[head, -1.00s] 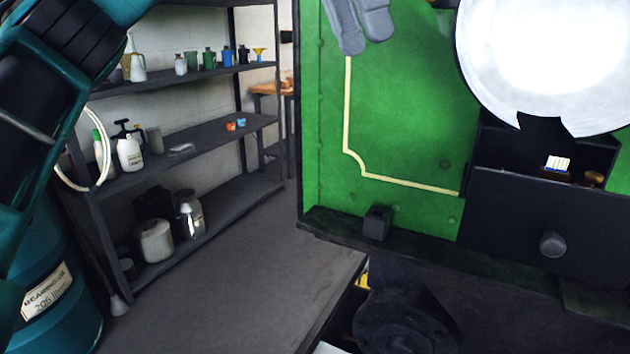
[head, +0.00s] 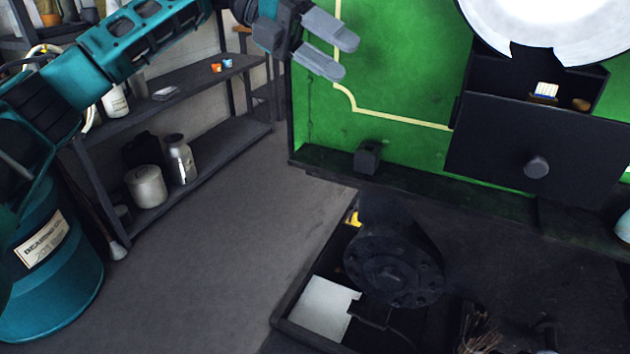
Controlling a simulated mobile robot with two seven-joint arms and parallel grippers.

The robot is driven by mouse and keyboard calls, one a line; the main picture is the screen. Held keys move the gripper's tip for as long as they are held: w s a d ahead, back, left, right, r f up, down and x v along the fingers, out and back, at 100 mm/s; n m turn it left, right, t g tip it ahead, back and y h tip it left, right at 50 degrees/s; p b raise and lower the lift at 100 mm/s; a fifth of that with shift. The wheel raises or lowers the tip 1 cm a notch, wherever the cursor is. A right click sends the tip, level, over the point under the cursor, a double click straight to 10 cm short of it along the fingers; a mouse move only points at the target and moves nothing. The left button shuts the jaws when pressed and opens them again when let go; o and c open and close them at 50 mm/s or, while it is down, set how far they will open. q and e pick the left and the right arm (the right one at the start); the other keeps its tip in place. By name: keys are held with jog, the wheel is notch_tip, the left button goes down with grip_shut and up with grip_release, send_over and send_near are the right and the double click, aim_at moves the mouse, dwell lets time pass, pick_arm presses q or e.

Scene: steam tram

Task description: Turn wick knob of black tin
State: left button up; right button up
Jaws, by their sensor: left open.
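My left gripper (head: 342,55) is open and empty. Its two grey fingers point right, in front of the green panel (head: 400,70) in the upper middle of the head view. A dark box-like front with a round grey knob (head: 536,167) is at the right, well to the right of and below the gripper. I cannot tell whether this is the wick knob. No thing in view is clearly the black tin. My right gripper is not in view.
An open compartment above the knob holds a small matchbox-like item (head: 544,92). A big white disc (head: 550,20) hangs above it. A dark flanged cylinder (head: 395,265) stands low in the middle. A shelf (head: 170,105) and a teal drum (head: 55,285) are left. The floor between is clear.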

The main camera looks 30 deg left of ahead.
pick_arm(q)
notch_tip(320, 180, down, 25)
jog(key=a+n+t, duration=0.2)
jog(key=n+t, duration=1)
jog(key=n, duration=0.6)
jog(key=shift+w+a+n+t, duration=0.25)
jog(key=shift+a+n+t, duration=0.05)
jog(key=shift+f, duration=0.1)
jog(key=s+d+f+n+g+y, duration=0.1)
jog(key=s+d+f+n+y, duration=0.1)
jog(key=s+f+n+y, duration=0.3)
jog(key=s+d+f+n+g+y, duration=0.1)
jog(key=s+d+f+n+y, duration=0.2)
jog(key=s+f+n, duration=1.1)
notch_tip(320, 180, down, 4)
jog(key=s+y, duration=0.1)
jog(key=y, duration=0.1)
jog(key=shift+d+f+y, duration=0.15)
jog(key=shift+d+y, duration=0.05)
jog(key=shift+y, duration=0.1)
